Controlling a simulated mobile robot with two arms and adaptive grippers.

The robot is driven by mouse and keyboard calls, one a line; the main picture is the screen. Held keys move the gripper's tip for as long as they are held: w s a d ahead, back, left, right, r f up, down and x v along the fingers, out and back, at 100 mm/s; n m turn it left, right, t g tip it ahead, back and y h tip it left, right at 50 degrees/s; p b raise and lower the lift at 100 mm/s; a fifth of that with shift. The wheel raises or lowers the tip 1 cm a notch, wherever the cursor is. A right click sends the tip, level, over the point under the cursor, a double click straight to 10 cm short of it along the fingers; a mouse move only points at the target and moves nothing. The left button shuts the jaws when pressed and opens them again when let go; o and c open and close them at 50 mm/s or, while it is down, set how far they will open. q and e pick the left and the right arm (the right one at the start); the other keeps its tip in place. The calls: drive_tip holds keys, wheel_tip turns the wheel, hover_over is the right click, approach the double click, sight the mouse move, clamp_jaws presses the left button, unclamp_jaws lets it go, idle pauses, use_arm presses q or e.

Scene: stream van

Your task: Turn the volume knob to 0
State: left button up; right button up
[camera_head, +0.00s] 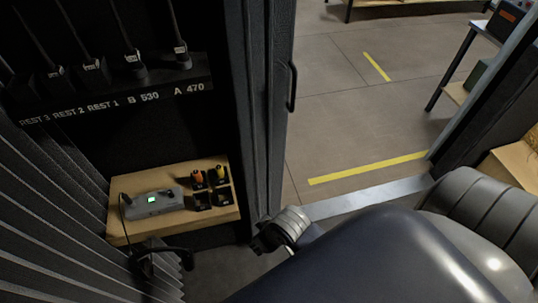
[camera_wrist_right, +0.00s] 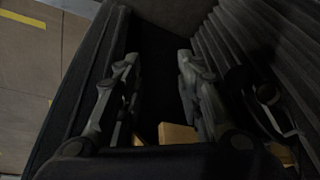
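A small grey device (camera_head: 155,202) with a lit green display lies on a wooden shelf (camera_head: 118,225) at the lower left of the head view. A volume knob cannot be made out on it at this size. My right gripper (camera_head: 262,240) is to the right of the shelf's front corner, apart from the device. In the right wrist view its two fingers (camera_wrist_right: 158,65) are spread with nothing between them. A piece of pale wood (camera_wrist_right: 178,134) shows past the fingers, but the device is not visible there.
Black holders (camera_head: 203,200) with orange and yellow-topped items stand right of the device. A black cabled item, perhaps a headset (camera_head: 160,254), hangs before the shelf. A labelled rack (camera_head: 120,95) with black rods is above. A dark door post (camera_head: 262,110) stands right of the shelf.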

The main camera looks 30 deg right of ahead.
drive_tip(key=shift+g, duration=0.3)
drive_tip(key=shift+s+d+f, duration=0.25)
drive_tip(key=shift+f, duration=0.35)
drive_tip(key=shift+s+d+f, duration=0.2)
drive_tip(key=shift+f, duration=0.35)
drive_tip(key=shift+s+d+f, duration=0.25)
drive_tip(key=shift+f, duration=0.35)
drive_tip(key=s+d+f+g+b, duration=0.1)
drive_tip(key=s+f, duration=0.4)
drive_tip(key=f, duration=0.4)
drive_tip(key=s+d+f+h, duration=0.15)
drive_tip(key=s+f, duration=0.25)
drive_tip(key=f, duration=0.5)
drive_tip(key=s+d+f+g+b, duration=0.1)
drive_tip(key=s+d+f, duration=0.1)
drive_tip(key=s+f, duration=0.5)
drive_tip(key=s+d+f, duration=0.1)
drive_tip(key=s+f, duration=0.5)
drive_tip(key=s, duration=0.1)
drive_tip(key=shift+s+d+f+b, duration=0.15)
drive_tip(key=shift+d+f+b, duration=0.05)
drive_tip(key=shift+f+b, duration=0.2)
